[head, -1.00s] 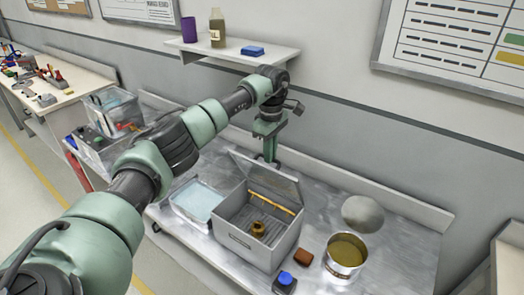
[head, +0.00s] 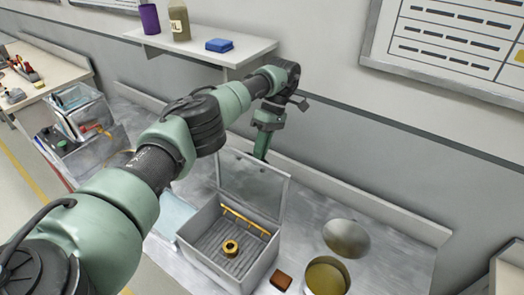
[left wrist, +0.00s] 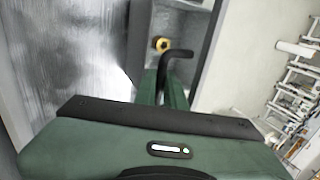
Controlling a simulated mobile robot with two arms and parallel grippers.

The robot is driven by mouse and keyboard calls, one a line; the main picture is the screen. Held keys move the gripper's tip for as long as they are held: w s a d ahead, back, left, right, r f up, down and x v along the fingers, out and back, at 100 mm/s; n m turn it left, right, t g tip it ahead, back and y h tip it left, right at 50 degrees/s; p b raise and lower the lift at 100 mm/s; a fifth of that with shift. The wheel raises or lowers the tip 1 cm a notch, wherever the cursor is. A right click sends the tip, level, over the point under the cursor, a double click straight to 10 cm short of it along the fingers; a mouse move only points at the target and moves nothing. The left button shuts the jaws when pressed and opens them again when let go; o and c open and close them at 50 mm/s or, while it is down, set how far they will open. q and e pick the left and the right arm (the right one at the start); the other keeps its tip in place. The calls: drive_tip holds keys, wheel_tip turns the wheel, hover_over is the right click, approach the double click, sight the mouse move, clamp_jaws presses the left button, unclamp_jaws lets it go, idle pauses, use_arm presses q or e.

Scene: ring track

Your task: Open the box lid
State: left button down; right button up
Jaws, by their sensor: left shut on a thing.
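The grey box (head: 202,258) stands on the metal bench with its mouth open. Its lid (head: 250,187) is raised at the back edge and stands steeply up, so the inside shows. A gold ring-shaped part (head: 231,248) lies on the ribbed floor and also shows in the left wrist view (left wrist: 162,43). My left gripper (head: 262,148) points down at the lid's upper edge and is shut on it; the fingertips are partly hidden behind the lid. In the left wrist view the fingers (left wrist: 172,88) are seen close up. My right gripper is not in view.
A tin (head: 326,277) and a small brown block (head: 281,280) stand right of the box. A round grey disc (head: 346,238) lies behind them. A pale tray (head: 172,214) is left of the box, partly behind my arm. A wall shelf (head: 205,47) hangs above.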

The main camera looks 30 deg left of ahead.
use_arm(q)
drive_tip(key=shift+s+f, duration=0.2)
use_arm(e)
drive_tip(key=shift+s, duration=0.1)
use_arm(q)
drive_tip(key=c, duration=1.5)
unclamp_jaws()
drive_tip(key=shift+w, duration=0.1)
drive_tip(key=shift+w+a, duration=0.1)
drive_tip(key=shift+a, duration=0.05)
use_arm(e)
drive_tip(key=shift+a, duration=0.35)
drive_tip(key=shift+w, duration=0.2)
use_arm(q)
drive_tip(key=shift+r, duration=0.15)
